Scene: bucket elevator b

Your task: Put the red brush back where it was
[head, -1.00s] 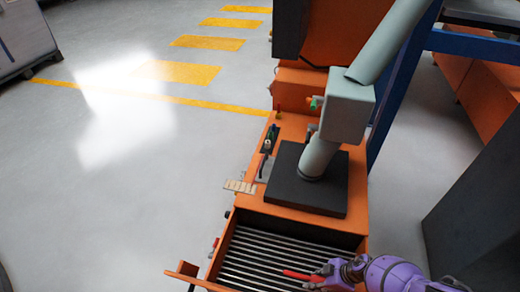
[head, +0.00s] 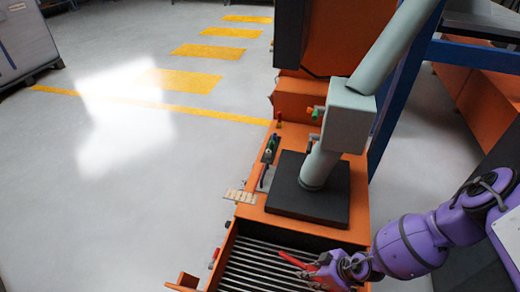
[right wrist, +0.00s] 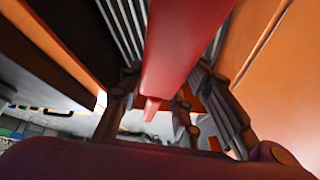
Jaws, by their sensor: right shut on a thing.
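The red brush (head: 293,260) is held over the slatted grate at the front of the orange machine, its free end pointing up and left. My right gripper (head: 328,268) is shut on the brush. In the right wrist view the brush (right wrist: 182,55) runs as a broad red bar between the fingers of my right gripper (right wrist: 168,88). I cannot tell whether the brush touches the slats. Its bristles are not clearly seen. My left gripper is not in view.
The grate (head: 250,270) lies in an orange frame. Behind it stand a dark plate (head: 290,203) and a grey-green column (head: 345,120). A pale perforated strip (head: 241,196) and a small dark-and-green item (head: 270,148) sit along the left edge.

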